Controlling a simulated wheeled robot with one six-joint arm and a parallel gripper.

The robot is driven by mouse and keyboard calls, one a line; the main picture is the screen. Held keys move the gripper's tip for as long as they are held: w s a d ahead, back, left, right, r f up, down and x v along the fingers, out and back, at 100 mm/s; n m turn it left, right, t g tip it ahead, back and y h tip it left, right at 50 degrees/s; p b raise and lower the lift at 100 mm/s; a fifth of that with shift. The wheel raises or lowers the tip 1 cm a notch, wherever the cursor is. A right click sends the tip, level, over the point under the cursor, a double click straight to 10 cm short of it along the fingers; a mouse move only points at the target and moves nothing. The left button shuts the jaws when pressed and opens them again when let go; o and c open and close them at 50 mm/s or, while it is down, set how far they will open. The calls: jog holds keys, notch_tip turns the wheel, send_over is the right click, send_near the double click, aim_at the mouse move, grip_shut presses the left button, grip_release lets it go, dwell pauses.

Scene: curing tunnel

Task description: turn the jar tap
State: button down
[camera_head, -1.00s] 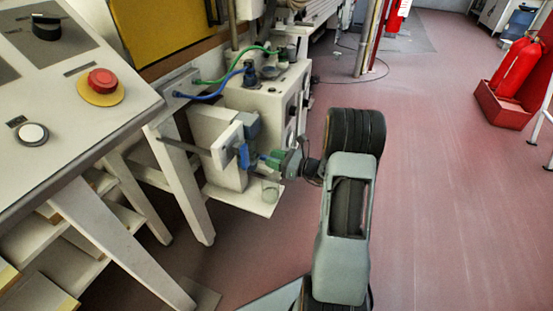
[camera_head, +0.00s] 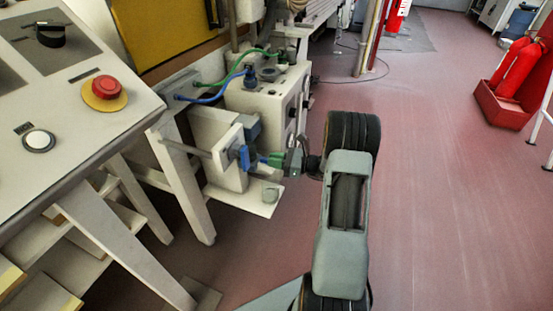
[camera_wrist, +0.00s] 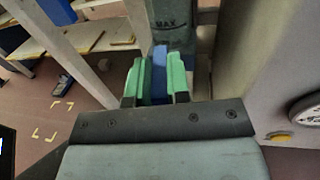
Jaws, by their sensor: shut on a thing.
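The jar tap shows as a blue handle (camera_head: 244,157) at the front of the pale bracket in the head view. In the wrist view the blue handle (camera_wrist: 160,70) stands upright between my green fingers. My gripper (camera_head: 262,160) reaches it from the right, and in the wrist view my gripper (camera_wrist: 158,78) is shut on it, a finger touching each side. Behind the handle is a dark grey-green jar (camera_wrist: 172,25) marked MAX. The tap's spout and how far the handle has turned cannot be made out.
A pale shelf (camera_head: 246,203) with a small greenish item (camera_head: 270,195) lies below the tap. A pale box (camera_head: 268,100) with blue and green hoses stands behind. A console with a red button (camera_head: 105,91) is at left. Floor to the right is clear up to red extinguishers (camera_head: 512,75).

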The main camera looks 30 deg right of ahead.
jog(key=c, duration=1.1)
grip_release()
jog(key=p+v, duration=0.2)
jog(key=v, duration=1.1)
jog(key=shift+s+d+p, duration=0.3)
jog(key=shift+p, duration=0.1)
jog(key=s+a+r+n+g+h+p, duration=0.3)
jog(key=a+r+n+g+p, duration=0.2)
jog(key=a+r+n+p, duration=0.5)
jog(key=s+a+r+n+g+h+p, duration=0.25)
jog(key=a+r+g+p, duration=0.45)
jog(key=r, duration=0.6)
jog(key=s+a+r+n+t+h+p, duration=0.1)
jog(key=s+r+n+h+p, duration=0.1)
jog(key=r+n+h+p, duration=0.1)
jog(key=s+a+r+n+t+h+p, duration=0.2)
jog(key=r+n, duration=0.3)
jog(key=r, duration=0.3)
jog(key=s+a+r+n+t+h+p, duration=0.1)
jog(key=s+a+r+n+h+p, duration=0.1)
jog(key=s+r+n+h+p, duration=0.2)
notch_tip(320, 180, up, 2)
jog(key=shift+r+n+t+p, duration=0.25)
jog(key=shift+n+t+p, duration=0.15)
jog(key=shift+n+p, duration=0.2)
